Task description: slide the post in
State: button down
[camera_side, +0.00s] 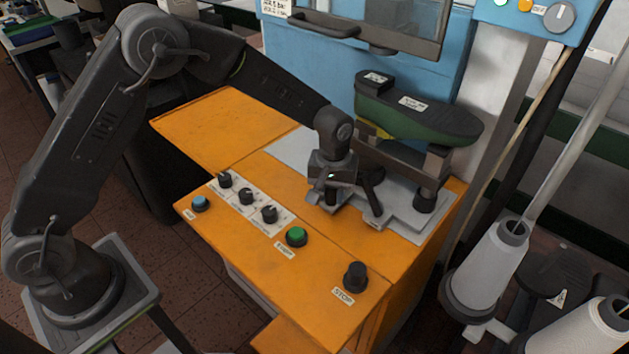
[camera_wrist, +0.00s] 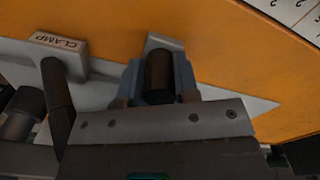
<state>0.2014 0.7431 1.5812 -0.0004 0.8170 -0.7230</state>
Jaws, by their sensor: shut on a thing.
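My gripper (camera_side: 327,198) is low over the grey metal plate on the orange machine, at the left of the shoe-last stand. In the wrist view, my gripper (camera_wrist: 159,85) is shut on a short dark round piece, which I take to be the post (camera_wrist: 160,72). In the side view my fingers mostly hide it, and I cannot tell how far in it sits. A green and black shoe last (camera_side: 425,115) rests on the stand at the right. A dark angled lever (camera_side: 373,190) is just right of my gripper; it also shows in the wrist view (camera_wrist: 58,95).
A block labelled CLAMP (camera_wrist: 58,44) is on the plate beside the lever. The orange machine top (camera_side: 215,125) is clear at the left. Knobs, a green button (camera_side: 297,236) and a black STOP button (camera_side: 355,276) are along the front. Thread cones (camera_side: 495,265) stand at the right.

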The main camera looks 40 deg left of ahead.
jog(key=shift+d, duration=0.9)
jog(key=shift+d+r, duration=0.1)
jog(key=c, duration=0.9)
grip_release()
jog(key=shift+o, duration=0.2)
notch_tip(320, 180, up, 7)
jog(key=shift+r, duration=0.2)
